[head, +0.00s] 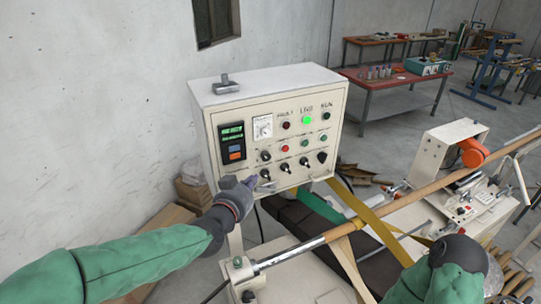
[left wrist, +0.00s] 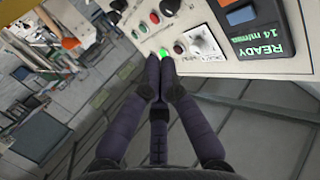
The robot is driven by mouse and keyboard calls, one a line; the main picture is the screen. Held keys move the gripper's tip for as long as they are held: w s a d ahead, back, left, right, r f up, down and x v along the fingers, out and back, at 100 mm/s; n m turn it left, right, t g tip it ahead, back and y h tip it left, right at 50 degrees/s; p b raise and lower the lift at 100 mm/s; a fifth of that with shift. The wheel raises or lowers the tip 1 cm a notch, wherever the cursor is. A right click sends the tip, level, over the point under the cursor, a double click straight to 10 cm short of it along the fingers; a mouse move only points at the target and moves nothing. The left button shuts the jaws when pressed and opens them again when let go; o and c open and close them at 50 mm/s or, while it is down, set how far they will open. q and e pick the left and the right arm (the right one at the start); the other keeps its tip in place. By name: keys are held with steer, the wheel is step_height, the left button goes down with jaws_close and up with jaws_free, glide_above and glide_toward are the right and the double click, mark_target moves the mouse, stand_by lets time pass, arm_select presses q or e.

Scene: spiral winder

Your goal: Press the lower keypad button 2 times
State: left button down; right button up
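The keypad (head: 233,142) is a black unit at the left of the control box's front, with a green display above a blue button and, below it, an orange lower button (head: 237,155). In the left wrist view the READY display (left wrist: 262,48) is at upper right, with the blue button (left wrist: 240,15) beside it and the orange button at the top edge. My left gripper (head: 252,182) is just below the keypad, apart from the buttons. Its fingertips (left wrist: 160,60) are together and empty in the left wrist view. My right gripper (head: 458,252) is at lower right; its fingers are hidden.
The control box (head: 275,95) carries lamps, a dial and several black knobs close to the keypad. A long brown tube (head: 400,197) and yellow straps run across below the box. A red table (head: 385,80) stands behind. A plain wall is at left.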

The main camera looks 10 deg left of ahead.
mark_target(235, 156)
arm_select(q)
steer(key=w+a+b, duration=0.1)
steer(key=w+b, duration=0.1)
steer(key=w+a+b, duration=0.2)
steer(key=w+b, duration=0.1)
steer(key=w+a+b, duration=0.2)
steer(key=b, duration=0.1)
steer(key=shift+w+a+f, duration=0.15)
steer(key=shift+w+a, duration=0.1)
arm_select(e)
step_height(235, 156, down, 8)
steer(key=shift+f, duration=0.2)
steer(key=shift+d, duration=0.1)
arm_select(q)
steer(key=shift+b, duration=0.3)
stand_by(1.0)
steer(key=shift+w+a+b, duration=0.25)
steer(key=shift+w+b, duration=0.1)
steer(key=shift+b, duration=0.25)
arm_select(e)
steer(key=shift+f, duration=0.65)
